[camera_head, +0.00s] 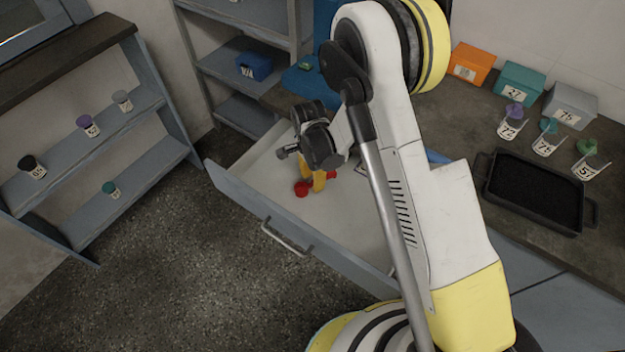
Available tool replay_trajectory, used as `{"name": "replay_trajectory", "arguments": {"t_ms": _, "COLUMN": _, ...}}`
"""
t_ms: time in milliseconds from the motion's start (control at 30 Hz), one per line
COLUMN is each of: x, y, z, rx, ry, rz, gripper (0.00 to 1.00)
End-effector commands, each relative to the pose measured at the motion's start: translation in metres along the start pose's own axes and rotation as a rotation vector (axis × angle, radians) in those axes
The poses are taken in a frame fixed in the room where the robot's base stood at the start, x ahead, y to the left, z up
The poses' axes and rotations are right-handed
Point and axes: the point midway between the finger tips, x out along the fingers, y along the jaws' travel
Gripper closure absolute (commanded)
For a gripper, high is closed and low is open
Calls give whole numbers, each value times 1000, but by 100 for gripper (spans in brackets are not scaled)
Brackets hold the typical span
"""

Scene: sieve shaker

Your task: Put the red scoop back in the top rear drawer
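A drawer (262,168) with a pale inside and a blue-grey front stands pulled open in the middle of the view. The red scoop (302,188) shows in two small red patches, low over or on the drawer floor. My gripper (318,182), with yellow fingers, points down inside the drawer's outline. Its fingers are at the scoop, with red visible on both sides of them. The fingers overlap the scoop, so I cannot tell whether they are shut on it or whether it touches the floor. My arm hides the right part of the drawer.
The counter at right holds a black tray (590,212), labelled cups (512,122) and orange (472,62), teal (520,80) and grey (570,104) boxes. A shelf (92,150) with small jars stands left. The dark floor (200,285) before the drawer is clear.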

Motion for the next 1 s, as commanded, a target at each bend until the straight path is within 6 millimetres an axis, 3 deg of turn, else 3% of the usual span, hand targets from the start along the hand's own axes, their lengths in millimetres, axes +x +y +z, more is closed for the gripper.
{"name": "replay_trajectory", "arguments": {"t_ms": 200, "x": -54, "y": 1, "z": 0, "rx": 0, "ry": 0, "rz": 0, "gripper": 63}}
{"name": "replay_trajectory", "arguments": {"t_ms": 400, "x": -94, "y": 1, "z": 0, "rx": 0, "ry": -1, "rz": -1, "gripper": 63}}
{"name": "replay_trajectory", "arguments": {"t_ms": 533, "x": -108, "y": 0, "z": 0, "rx": 0, "ry": -1, "rz": -1, "gripper": 63}}
{"name": "replay_trajectory", "arguments": {"t_ms": 833, "x": -121, "y": 2, "z": -2, "rx": -11, "ry": 1, "rz": -9, "gripper": 63}}
{"name": "replay_trajectory", "arguments": {"t_ms": 1000, "x": -167, "y": 14, "z": -16, "rx": -99, "ry": 15, "rz": -66, "gripper": 63}}
